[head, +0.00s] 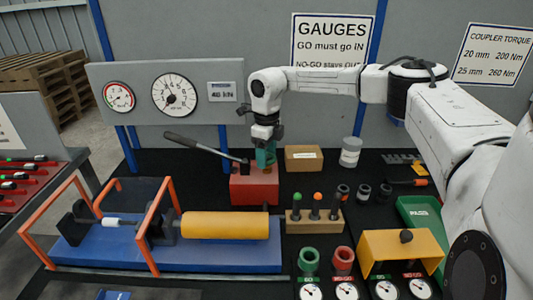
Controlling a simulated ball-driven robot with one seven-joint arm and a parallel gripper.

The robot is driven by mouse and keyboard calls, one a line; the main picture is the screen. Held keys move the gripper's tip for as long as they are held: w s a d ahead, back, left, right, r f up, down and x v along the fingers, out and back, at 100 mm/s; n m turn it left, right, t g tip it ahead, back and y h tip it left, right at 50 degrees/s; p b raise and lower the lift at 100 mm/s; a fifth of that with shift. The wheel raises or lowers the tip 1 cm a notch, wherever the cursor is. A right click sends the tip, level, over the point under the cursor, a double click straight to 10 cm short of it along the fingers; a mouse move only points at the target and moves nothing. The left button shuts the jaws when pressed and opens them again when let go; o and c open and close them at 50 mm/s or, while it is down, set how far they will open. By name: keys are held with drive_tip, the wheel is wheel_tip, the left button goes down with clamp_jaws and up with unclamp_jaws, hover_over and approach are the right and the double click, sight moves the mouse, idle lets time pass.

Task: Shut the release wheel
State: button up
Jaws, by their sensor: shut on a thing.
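The red hand pump (254,190) stands on the black bench top, with a long grey lever (205,145) rising from it to the left. My gripper (265,162) points straight down at the top right of the pump, its teal fingers shut. The release wheel is hidden behind and between the fingers, so its position cannot be seen. The fingers are at the place on the pump top where they close on it. Behind, a gauge panel carries a large round dial (174,94) and a smaller dial (119,97).
A yellow cylinder (225,225) lies on the blue base (190,258) with orange guard frames in front. A cardboard box (304,158), a white jar (350,152) and a wooden block of plugs (313,221) stand right of the pump. A green tray (417,215) lies further right.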

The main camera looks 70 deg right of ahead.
drive_tip(key=m+p, duration=0.1)
drive_tip(key=m, duration=0.6)
drive_tip(key=shift+d+r, duration=0.1)
drive_tip(key=m, duration=0.4)
drive_tip(key=shift+m+p, duration=0.3)
drive_tip(key=shift+m, duration=0.1)
drive_tip(key=shift+m+p, duration=0.3)
drive_tip(key=shift+m, duration=1.4)
drive_tip(key=o, duration=1.1)
drive_tip(key=shift+c, duration=0.2)
wheel_tip(320, 180, up, 11)
drive_tip(key=b, duration=0.1)
drive_tip(key=shift+b, duration=0.4)
